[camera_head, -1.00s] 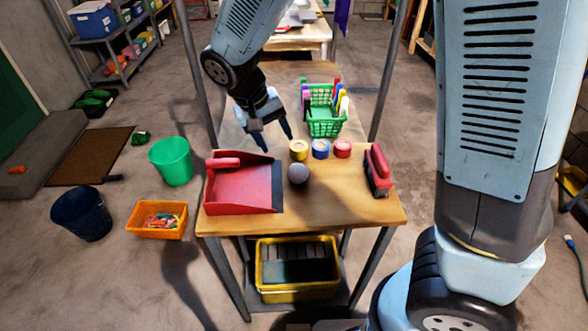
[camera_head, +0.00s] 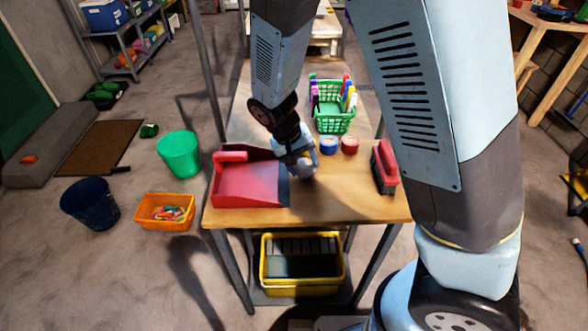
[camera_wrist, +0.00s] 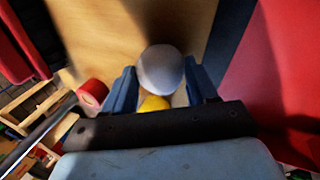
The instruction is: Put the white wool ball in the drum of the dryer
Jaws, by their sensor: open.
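The wool ball, pale grey-white and round, sits on the wooden table (camera_head: 350,207) beside the red dustpan's dark lip. In the wrist view the ball (camera_wrist: 161,68) lies between the two blue fingers of my gripper (camera_wrist: 159,78), which are open with the ball not clamped. In the head view my gripper (camera_head: 297,163) reaches down over the ball and partly hides it. Whether a finger touches the ball I cannot tell. No dryer or drum shows in either view.
The red dustpan (camera_head: 240,185) is close left of my gripper. A red brush (camera_head: 385,168), blue tape (camera_head: 328,145), red tape (camera_head: 350,145) and green basket (camera_head: 333,120) share the table. Yellow tape (camera_wrist: 153,104) shows in the wrist view. Bins stand on the floor left.

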